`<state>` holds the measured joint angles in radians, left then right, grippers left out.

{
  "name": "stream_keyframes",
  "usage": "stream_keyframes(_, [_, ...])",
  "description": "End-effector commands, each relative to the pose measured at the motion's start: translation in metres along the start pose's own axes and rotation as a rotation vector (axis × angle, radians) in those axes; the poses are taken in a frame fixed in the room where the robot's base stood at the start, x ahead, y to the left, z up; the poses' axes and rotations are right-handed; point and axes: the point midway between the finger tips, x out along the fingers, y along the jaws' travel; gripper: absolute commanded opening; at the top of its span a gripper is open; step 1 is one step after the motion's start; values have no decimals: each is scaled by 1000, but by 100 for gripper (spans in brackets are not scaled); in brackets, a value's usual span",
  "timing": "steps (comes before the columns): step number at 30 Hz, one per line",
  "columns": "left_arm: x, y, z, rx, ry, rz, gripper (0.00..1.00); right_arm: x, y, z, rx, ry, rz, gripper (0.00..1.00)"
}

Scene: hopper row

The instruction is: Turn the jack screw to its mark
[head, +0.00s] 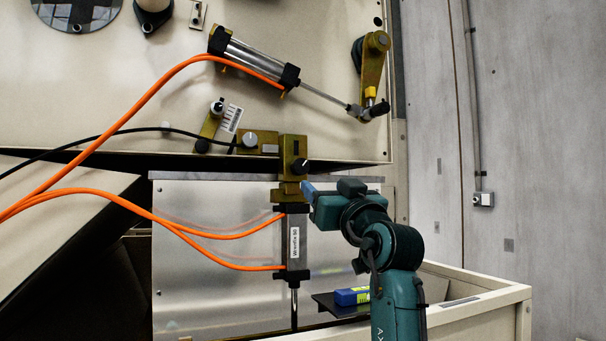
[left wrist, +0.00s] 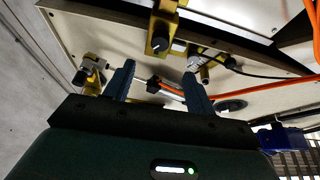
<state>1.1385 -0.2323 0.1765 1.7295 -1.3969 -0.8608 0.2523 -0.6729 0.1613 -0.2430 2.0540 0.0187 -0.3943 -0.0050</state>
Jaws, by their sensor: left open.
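A black knob with a white pointer line (head: 300,166) sits on a brass bracket (head: 293,146) at the panel's lower edge. It looks like the jack screw, but I see no clear mark beside it. The knob also shows in the left wrist view (left wrist: 158,43), beyond the fingers. My left gripper (head: 312,194) is just below and right of the knob in the head view, apart from it. In the left wrist view its two blue fingers (left wrist: 160,74) are spread with nothing held between them. My right gripper is in neither view.
A vertical cylinder (head: 296,243) with orange hoses (head: 235,235) hangs below the bracket. A blue and yellow box (head: 352,296) lies on a dark shelf at lower right.

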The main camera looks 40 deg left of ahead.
Motion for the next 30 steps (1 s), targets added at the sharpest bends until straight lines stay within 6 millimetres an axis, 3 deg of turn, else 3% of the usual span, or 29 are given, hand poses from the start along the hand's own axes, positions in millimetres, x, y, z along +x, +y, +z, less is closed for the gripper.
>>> stream_keyframes(5, [24,-1,-4,3,0,-4,55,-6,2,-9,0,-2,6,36])
stream_keyframes(18, [110,-1,-3,3,-1,-2,55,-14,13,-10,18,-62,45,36])
stream_keyframes(24, [127,0,-1,2,0,-1,55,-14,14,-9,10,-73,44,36])
stream_keyframes(30, [130,0,0,1,0,0,55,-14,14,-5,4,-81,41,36])
